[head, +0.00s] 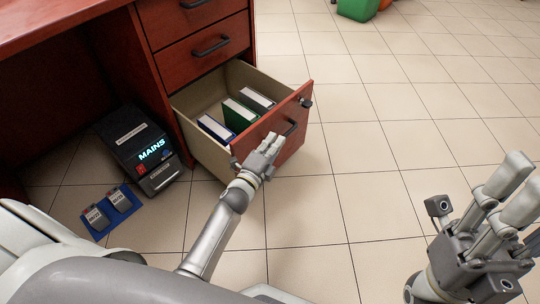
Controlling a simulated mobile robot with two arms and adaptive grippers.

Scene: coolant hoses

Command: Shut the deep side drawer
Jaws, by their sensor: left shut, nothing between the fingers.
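The deep side drawer (268,155) is the bottom drawer of the red-brown desk, and it stands pulled well out. Its front panel faces right and carries a dark handle (290,129). Several binders, among them a green one (238,116), stand inside it. My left gripper (272,142) is shut and empty, with its fingertips at the drawer front just left of the handle. I cannot tell whether they touch the panel. My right gripper (523,184) is at the lower right, far from the drawer, with its fingers apart and nothing between them.
Two upper drawers (190,8) of the desk are shut. A black box marked MAINS (135,140) stands on the floor left of the drawer. A green bin (357,9) is at the back. Tiled floor right of the drawer is clear.

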